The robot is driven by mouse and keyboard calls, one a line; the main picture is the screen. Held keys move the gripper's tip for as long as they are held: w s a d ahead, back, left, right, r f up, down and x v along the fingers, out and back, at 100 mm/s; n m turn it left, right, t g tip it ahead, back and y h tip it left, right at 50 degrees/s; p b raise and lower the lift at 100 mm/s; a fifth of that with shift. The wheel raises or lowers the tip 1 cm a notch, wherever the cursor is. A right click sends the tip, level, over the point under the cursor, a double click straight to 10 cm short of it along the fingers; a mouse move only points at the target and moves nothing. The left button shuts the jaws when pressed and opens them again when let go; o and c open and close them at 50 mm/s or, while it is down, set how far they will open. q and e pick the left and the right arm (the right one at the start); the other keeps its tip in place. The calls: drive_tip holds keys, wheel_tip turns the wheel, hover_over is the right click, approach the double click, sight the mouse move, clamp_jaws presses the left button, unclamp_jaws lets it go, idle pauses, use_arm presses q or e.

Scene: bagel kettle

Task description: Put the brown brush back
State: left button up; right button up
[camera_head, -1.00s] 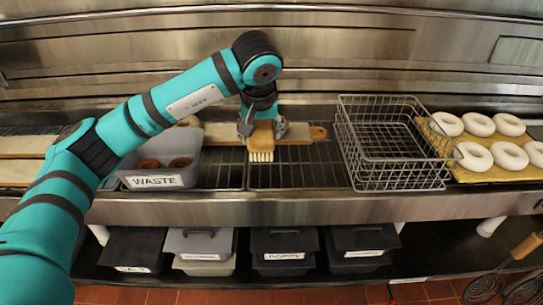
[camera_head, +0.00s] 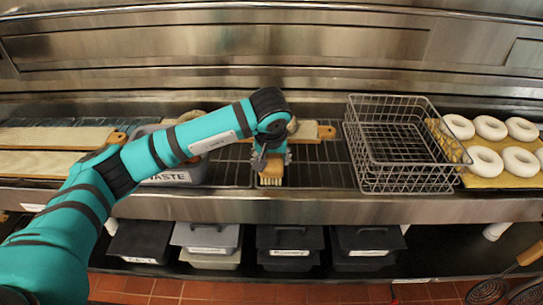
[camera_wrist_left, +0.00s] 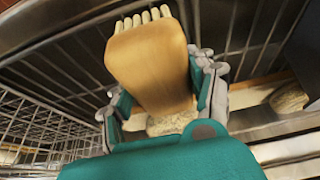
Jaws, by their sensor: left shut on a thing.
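My left gripper (camera_head: 270,158) is shut on the brown brush (camera_head: 271,172), above the wire-grate counter in the head view. The brush has a tan wooden body and pale bristles that point toward the front edge. In the left wrist view the brush (camera_wrist_left: 150,65) sits between the two fingers of the gripper (camera_wrist_left: 160,100), bristles at the far end. Whether the bristles touch the grate cannot be told. My right gripper is not in view.
A wire basket (camera_head: 405,178) stands right of the brush. A grey WASTE bin (camera_head: 182,178) is to the left, partly behind my arm. A wooden board (camera_head: 310,130) lies behind the gripper. Bagels on a board (camera_head: 488,181) are far right. Lidded bins (camera_head: 290,240) sit below.

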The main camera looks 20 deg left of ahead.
use_arm(q)
drive_tip(key=shift+f, duration=0.1)
drive_tip(key=o, duration=1)
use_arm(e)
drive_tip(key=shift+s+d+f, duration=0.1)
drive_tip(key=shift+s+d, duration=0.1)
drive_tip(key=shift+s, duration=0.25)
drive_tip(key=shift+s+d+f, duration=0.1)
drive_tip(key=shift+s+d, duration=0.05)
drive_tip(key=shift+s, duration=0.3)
use_arm(q)
drive_tip(key=shift+r, duration=0.2)
drive_tip(key=shift+s+d+r, duration=0.1)
drive_tip(key=shift+r, duration=0.25)
drive_tip(key=b+v, duration=0.1)
drive_tip(key=v, duration=1)
drive_tip(key=shift+s+r, duration=0.1)
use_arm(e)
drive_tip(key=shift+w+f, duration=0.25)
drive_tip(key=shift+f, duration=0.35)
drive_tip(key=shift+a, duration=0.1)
